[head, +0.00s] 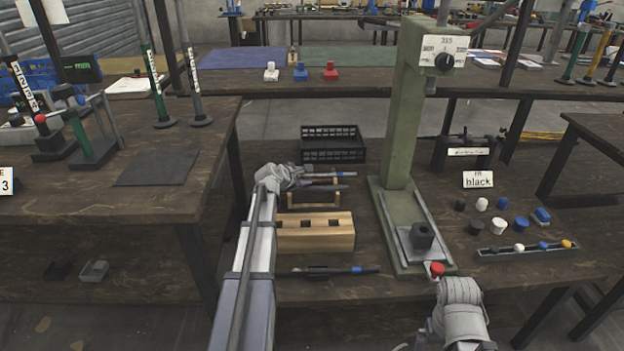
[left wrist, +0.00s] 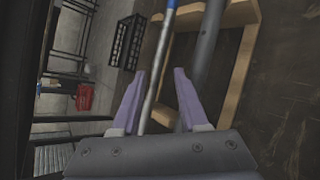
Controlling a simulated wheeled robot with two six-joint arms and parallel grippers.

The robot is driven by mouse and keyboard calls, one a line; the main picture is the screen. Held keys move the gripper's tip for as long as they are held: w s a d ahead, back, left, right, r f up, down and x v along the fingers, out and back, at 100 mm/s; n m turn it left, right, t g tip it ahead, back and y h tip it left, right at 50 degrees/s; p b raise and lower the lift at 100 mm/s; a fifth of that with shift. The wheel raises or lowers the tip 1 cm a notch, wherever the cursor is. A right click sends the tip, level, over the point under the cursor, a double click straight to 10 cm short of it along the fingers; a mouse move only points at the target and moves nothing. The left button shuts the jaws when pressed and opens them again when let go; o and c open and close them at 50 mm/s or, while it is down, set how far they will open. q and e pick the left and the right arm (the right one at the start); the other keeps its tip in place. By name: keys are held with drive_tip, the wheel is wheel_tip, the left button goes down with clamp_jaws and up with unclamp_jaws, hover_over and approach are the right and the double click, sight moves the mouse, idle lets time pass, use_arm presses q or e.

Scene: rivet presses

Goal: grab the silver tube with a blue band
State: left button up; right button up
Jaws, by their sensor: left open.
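The silver tube with a blue band (head: 322,175) lies across the far part of a wooden rack (head: 315,206) in the head view. In the left wrist view the silver tube (left wrist: 154,78) runs between my two open fingers, with its blue end toward the top. My left gripper (left wrist: 160,72) is open around it, not clamped. A thicker dark grey tube (left wrist: 206,45) lies beside it, partly behind the right finger. In the head view my left gripper (head: 303,178) is at the tubes' left end. My right arm shows at the lower right; its fingers cannot be made out.
A wooden block with slots (head: 315,233) and a dark tube with a blue band (head: 328,271) lie nearer. A black crate (head: 333,155) stands behind the rack. A green press (head: 400,130) with a red knob (head: 437,269) stands to the right.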

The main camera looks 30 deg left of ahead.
sight(311, 176)
use_arm(q)
drive_tip(key=b+x, duration=0.1)
drive_tip(key=x, duration=0.1)
drive_tip(key=b+x, duration=0.1)
drive_tip(key=x, duration=0.2)
drive_tip(key=shift+a+b, duration=0.2)
drive_tip(key=shift+b, duration=0.2)
drive_tip(key=shift+c, duration=0.3)
clamp_jaws()
idle(0.7)
